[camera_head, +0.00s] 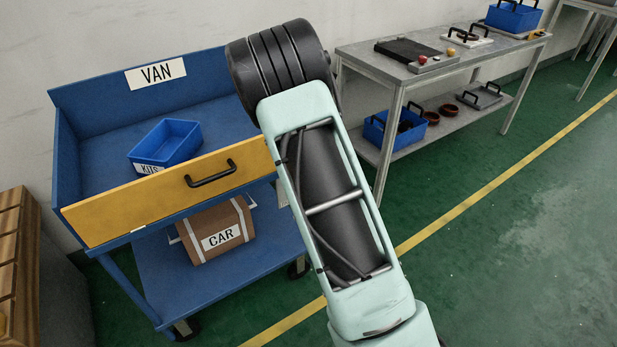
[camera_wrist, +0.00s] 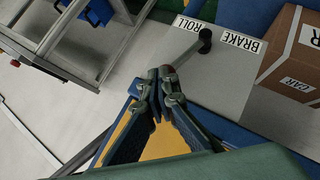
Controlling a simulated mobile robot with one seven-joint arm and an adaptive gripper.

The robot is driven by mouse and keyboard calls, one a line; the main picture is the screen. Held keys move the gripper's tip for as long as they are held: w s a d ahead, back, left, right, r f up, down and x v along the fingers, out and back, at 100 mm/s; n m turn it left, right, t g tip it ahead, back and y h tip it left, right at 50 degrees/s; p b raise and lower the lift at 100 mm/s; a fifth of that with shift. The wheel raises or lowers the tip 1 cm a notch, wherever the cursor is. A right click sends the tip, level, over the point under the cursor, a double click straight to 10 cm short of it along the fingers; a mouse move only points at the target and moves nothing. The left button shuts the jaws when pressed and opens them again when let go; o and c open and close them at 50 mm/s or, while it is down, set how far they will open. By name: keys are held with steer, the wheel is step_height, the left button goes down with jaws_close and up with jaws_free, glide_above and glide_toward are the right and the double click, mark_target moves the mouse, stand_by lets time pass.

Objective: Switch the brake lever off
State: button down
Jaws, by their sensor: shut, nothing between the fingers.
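The brake lever (camera_wrist: 186,52) shows in the wrist view on a grey plate (camera_wrist: 225,85). It has a black round part at its upper right end, and a thin grey rod slants down and left from there to my fingertips. The plate has a ROLL label (camera_wrist: 192,24) on the left and a BRAKE label (camera_wrist: 241,42) on the right. My gripper (camera_wrist: 165,74) is shut and empty, with its fingertips at the lower end of the rod. I cannot tell whether they touch it. In the head view my arm hides the gripper and the lever.
The blue cart (camera_head: 95,127) has a yellow front panel (camera_head: 150,193) with a black handle. A KITS bin (camera_head: 180,133) stands on top and a CAR box (camera_head: 213,228) on the lower shelf. A grey bench (camera_head: 375,60) stands to the right. Green floor is clear at right.

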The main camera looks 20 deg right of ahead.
steer(key=shift+a+f, duration=0.1)
steer(key=shift+a, duration=0.05)
steer(key=shift+r+p, duration=0.5)
steer(key=shift+r, duration=0.35)
